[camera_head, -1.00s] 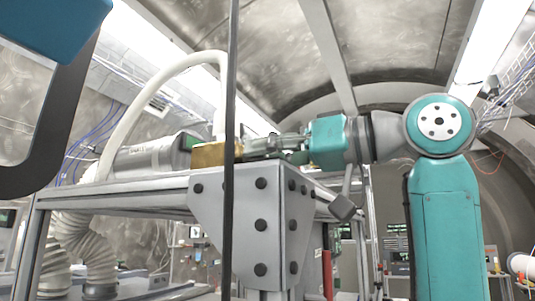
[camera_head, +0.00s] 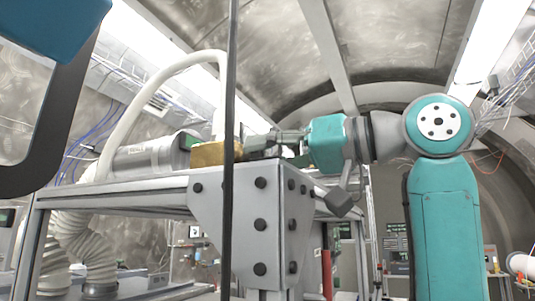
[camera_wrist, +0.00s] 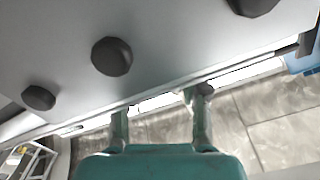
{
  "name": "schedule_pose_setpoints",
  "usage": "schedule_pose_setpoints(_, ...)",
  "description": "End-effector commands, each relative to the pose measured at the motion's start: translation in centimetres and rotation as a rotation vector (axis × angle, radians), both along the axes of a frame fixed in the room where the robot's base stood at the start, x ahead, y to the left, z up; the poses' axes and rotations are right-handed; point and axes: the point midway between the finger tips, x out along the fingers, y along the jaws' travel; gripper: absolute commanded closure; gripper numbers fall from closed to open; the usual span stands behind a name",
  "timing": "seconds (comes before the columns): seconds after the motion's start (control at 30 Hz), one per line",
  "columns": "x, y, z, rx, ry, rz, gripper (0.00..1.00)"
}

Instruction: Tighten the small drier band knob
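A grey cylinder (camera_head: 150,157) with a green mark lies on the frame top in the head view, with a brass-coloured block (camera_head: 207,154) at its right end. My gripper (camera_head: 262,146) is just right of this block, reaching left over the frame top. In the wrist view my gripper's two fingers (camera_wrist: 160,116) stand apart with nothing visible between them. Dark round knobs or bolt heads, one of them large (camera_wrist: 112,57), sit on a grey surface beyond the fingers. I cannot tell which thing is the small drier band knob; my fingers may hide it in the head view.
The metal frame's corner plate (camera_head: 227,217) with several black bolts stands under my gripper. A thin dark upright (camera_head: 231,80) crosses the head view. A white hose (camera_head: 155,75) arches above the cylinder, and a ribbed hose (camera_head: 82,250) hangs at left.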

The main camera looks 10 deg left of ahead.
Motion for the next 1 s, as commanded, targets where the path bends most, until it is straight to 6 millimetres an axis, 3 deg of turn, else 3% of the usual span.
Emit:
schedule_pose_setpoints(0.47, -0.2, -0.6, 0.0, 0.000, -0.002, -0.001, 0.35)
schedule_pose_setpoints(1.0, -3.3, -9.5, 0.0, -0.001, -0.001, -0.003, 0.35)
